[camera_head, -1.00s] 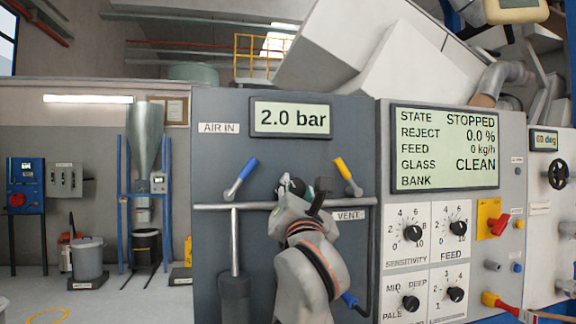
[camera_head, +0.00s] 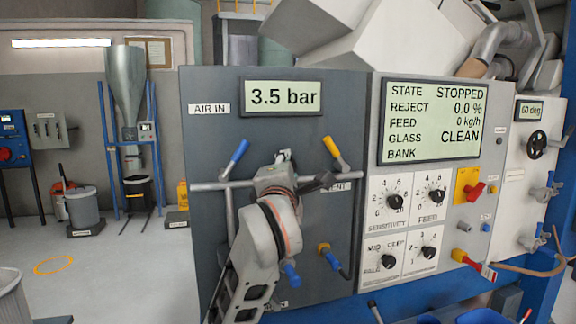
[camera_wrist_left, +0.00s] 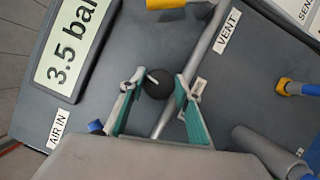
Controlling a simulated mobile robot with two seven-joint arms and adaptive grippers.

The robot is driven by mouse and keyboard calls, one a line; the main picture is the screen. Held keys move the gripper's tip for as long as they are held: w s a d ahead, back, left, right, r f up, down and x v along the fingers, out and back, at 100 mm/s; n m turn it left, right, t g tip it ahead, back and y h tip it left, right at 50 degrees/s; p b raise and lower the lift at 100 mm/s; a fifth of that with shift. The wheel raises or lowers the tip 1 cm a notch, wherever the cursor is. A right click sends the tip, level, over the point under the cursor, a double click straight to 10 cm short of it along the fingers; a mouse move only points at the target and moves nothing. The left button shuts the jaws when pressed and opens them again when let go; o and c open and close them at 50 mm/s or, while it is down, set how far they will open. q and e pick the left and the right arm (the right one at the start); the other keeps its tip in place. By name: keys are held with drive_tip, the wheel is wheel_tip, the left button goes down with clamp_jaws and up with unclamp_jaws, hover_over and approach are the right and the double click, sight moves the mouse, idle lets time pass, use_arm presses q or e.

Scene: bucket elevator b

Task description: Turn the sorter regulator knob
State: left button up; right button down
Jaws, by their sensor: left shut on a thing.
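The regulator knob (camera_wrist_left: 156,85) is a small black round knob with a pale pointer mark, on the grey air panel (camera_head: 215,140). In the left wrist view it sits between the two fingertips of my left gripper (camera_wrist_left: 166,84). My left gripper is shut on the knob. In the head view my left gripper (camera_head: 284,158) is at the panel below the pressure display (camera_head: 283,97), and the wrist hides most of the knob. The display reads 3.5 bar. My right gripper is not in view.
A horizontal pipe (camera_head: 208,186) crosses the panel, with a blue-handled valve (camera_head: 238,151) left of my gripper and a yellow-handled valve (camera_head: 331,147) right of it. The control panel with the status screen (camera_head: 432,118) and several dials stands to the right.

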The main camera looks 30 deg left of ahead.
use_arm(q)
drive_tip(key=shift+m, duration=0.5)
drive_tip(key=o, duration=1.1)
drive_tip(key=shift+a, duration=0.1)
drive_tip(key=shift+c, duration=0.2)
drive_tip(key=v, duration=0.7)
drive_tip(key=shift+s, duration=0.25)
drive_tip(key=shift+r, duration=0.1)
